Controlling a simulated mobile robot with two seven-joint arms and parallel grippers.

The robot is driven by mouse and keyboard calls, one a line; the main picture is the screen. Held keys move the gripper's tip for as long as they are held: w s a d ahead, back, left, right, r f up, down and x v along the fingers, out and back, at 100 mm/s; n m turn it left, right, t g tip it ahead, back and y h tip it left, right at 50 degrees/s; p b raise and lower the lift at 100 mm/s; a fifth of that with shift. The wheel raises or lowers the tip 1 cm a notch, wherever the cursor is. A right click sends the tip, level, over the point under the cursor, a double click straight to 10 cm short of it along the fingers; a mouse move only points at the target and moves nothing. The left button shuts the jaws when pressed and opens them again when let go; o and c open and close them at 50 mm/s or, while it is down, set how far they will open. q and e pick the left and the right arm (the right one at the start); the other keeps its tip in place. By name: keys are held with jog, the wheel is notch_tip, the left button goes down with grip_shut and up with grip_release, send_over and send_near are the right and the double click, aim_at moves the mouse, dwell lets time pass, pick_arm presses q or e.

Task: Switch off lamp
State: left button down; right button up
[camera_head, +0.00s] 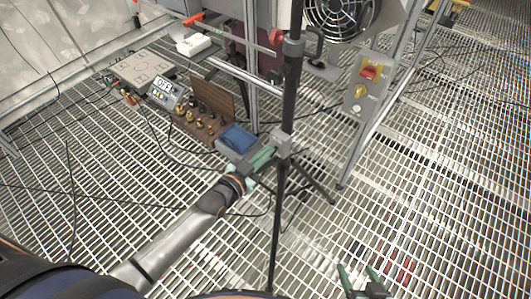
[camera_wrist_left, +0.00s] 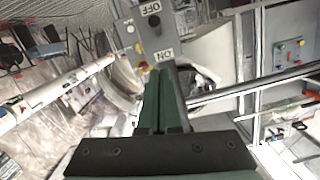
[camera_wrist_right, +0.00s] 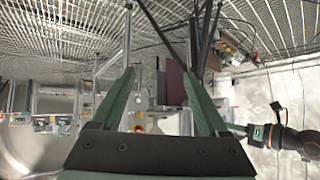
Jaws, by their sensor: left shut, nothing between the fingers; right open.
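A grey switch box (camera_head: 283,143) is fixed to a dark upright tripod pole (camera_head: 277,215) in the head view. In the left wrist view this box (camera_wrist_left: 151,30) shows OFF and ON labels, with ON nearer my fingers. My left gripper (camera_head: 264,156) is shut and empty, its green fingertips right at the box. In the left wrist view the fingers (camera_wrist_left: 163,80) end just below the ON label; I cannot tell whether they touch. The switch lever and the lamp head are not clearly seen. My right gripper (camera_head: 357,271) is open and empty, low in the head view.
A fan (camera_head: 340,14) stands at the back. A panel with a red and yellow switch (camera_head: 369,73) is on the right. A wooden rack (camera_head: 206,112) and a blue-topped box (camera_head: 236,138) stand left of the pole. Cables cross the grating floor, which is open at right.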

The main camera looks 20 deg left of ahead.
pick_arm(q)
jog(key=s+a+f, duration=0.1)
jog(key=s+a, duration=0.2)
jog(key=s, duration=0.6)
jog(key=shift+s+f, duration=0.15)
jog(key=shift+s, duration=0.15)
pick_arm(e)
jog(key=shift+s+d+f, duration=0.15)
jog(key=shift+s+d, duration=0.25)
jog(key=shift+s, duration=0.05)
jog(key=shift+s+f, duration=0.1)
jog(key=shift+s, duration=0.05)
pick_arm(q)
jog(key=shift+d, duration=0.1)
jog(key=s+d+n+g+y+p, duration=0.1)
jog(key=s+g+p, duration=0.5)
jog(key=s, duration=0.7)
jog(key=n+y+p, duration=0.1)
jog(key=n+p, duration=0.1)
jog(key=shift+s+d+f+n, duration=0.25)
jog(key=shift+s+d+n, duration=0.05)
jog(key=shift+d+n, duration=0.1)
pick_arm(e)
notch_tip(320, 180, up, 7)
jog(key=s+d, duration=0.1)
jog(key=d, duration=0.1)
jog(key=shift+s+m+h, duration=0.15)
jog(key=shift+m+h, duration=0.15)
jog(key=shift+h, duration=0.1)
